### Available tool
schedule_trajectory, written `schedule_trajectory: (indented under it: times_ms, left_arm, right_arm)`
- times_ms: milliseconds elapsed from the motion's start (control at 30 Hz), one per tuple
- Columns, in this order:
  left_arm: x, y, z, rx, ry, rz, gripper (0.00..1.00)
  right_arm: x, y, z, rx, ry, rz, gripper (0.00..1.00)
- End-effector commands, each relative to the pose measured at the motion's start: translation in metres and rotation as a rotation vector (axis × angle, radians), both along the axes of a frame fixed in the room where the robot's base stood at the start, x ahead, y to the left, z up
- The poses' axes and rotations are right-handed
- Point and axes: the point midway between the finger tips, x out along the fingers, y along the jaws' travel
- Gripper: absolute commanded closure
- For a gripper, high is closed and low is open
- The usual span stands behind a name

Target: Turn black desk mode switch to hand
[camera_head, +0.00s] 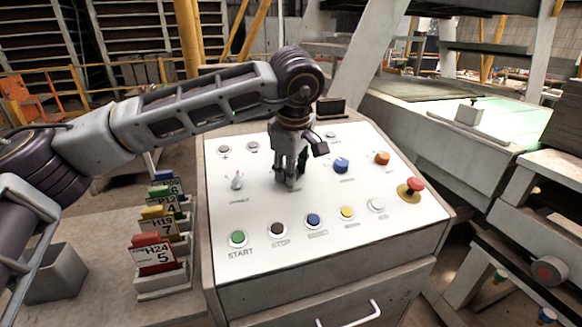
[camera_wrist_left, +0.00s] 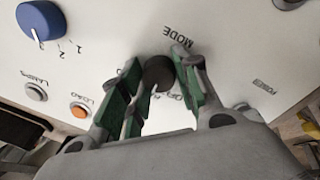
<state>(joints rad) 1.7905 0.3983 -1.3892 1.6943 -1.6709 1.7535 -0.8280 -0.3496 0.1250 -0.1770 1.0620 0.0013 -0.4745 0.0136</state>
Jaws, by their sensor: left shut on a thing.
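The black desk mode switch (camera_wrist_left: 158,74) shows in the left wrist view as a round dark knob next to the printed word MODE. My left gripper (camera_wrist_left: 150,85) has its green-padded fingers around the knob, shut on it. In the head view my left gripper (camera_head: 289,178) points down onto the white desk panel (camera_head: 300,205) and hides the switch. The lettering beside the knob is partly covered by the fingers, so I cannot read which position the switch points to. My right gripper is not in view.
Near my left gripper are a grey selector (camera_head: 237,180), a blue knob (camera_head: 341,165), an orange lamp (camera_head: 382,158) and a red emergency button (camera_head: 415,185). A row of buttons, from green START (camera_head: 238,238) rightward, lines the front. Card holders (camera_head: 160,270) stand left of the desk.

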Motion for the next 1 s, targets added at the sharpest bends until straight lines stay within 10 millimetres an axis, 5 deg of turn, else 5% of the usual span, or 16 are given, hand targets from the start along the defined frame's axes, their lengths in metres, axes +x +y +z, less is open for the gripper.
schedule_trajectory:
  times_ms: [667,700,833,1000]
  left_arm:
    - [0.0005,0.0007,0.0001,0.017,0.006,-0.061,0.92]
    - [0.0006,0.0007,0.0001,0.017,0.006,-0.061,0.63]
    - [0.0006,0.0006,0.0001,0.017,0.005,-0.061,0.46]
    - [0.0004,0.0005,0.0001,0.017,0.005,-0.061,0.46]
  right_arm:
    - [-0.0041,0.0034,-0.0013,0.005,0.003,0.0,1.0]
    - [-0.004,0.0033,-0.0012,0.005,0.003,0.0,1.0]
    - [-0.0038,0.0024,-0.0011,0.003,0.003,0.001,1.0]
    - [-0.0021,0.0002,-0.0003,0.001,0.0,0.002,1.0]
